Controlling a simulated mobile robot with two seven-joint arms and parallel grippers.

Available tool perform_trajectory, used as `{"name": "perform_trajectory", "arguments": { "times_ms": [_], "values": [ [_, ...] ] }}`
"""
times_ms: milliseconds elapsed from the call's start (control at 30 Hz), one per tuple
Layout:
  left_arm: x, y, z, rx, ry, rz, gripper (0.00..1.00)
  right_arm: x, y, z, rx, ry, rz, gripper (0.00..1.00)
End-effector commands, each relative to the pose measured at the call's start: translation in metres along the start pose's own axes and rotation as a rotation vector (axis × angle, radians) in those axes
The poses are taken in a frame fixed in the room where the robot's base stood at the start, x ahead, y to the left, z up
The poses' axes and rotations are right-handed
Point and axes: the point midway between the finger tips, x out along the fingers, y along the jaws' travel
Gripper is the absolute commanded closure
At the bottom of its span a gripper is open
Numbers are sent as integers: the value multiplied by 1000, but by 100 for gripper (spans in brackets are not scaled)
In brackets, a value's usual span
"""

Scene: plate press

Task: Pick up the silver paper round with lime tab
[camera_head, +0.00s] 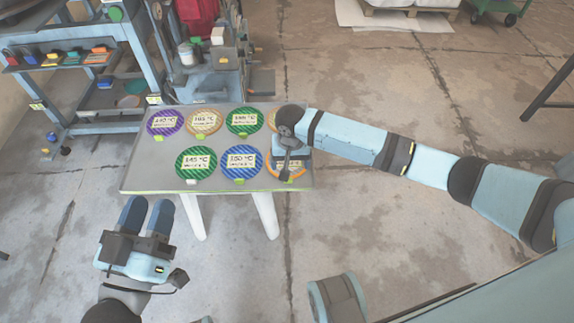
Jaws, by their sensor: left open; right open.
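No round that is plainly silver shows in the head view. Several striped paper rounds with temperature labels lie on a grey table (140,170). They include a purple round (155,131), a gold round (194,128), two green rounds and a blue round (228,168) with a lime tab. My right gripper (288,172) points down over an orange-edged round (274,173) at the table's right side and hides much of it. Another orange-edged round (269,119) behind it is mostly covered by my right arm. My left gripper (147,207) is open and empty, in front of the table.
A blue-framed shelf with coloured items (70,58) stands at the back left. A machine (205,75) with a red part stands behind the table. A pallet (405,8) lies far back. The floor right of the table is mostly clear beneath my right arm.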

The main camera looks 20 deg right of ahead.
Motion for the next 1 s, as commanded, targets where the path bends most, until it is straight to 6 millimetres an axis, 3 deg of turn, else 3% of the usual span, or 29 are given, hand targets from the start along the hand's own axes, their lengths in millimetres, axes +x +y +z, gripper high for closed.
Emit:
{"name": "perform_trajectory", "arguments": {
  "times_ms": [100, 367, 633, 1000],
  "values": [
    [0, 1, 8, -7, -3, 12, 57, 26, 0, 0, -1, 0, 1, 17],
    [-1, -2, 21, -10, -53, 14, 57, 45, -1, -1, -2, 1, -1, 17],
    [-5, -8, 60, -13, -176, 24, 57, 84, -6, -4, -2, 2, -1, 17],
    [-6, -8, 66, -16, -213, 28, 57, 92, -6, -4, -2, 2, -2, 17]
  ]
}}
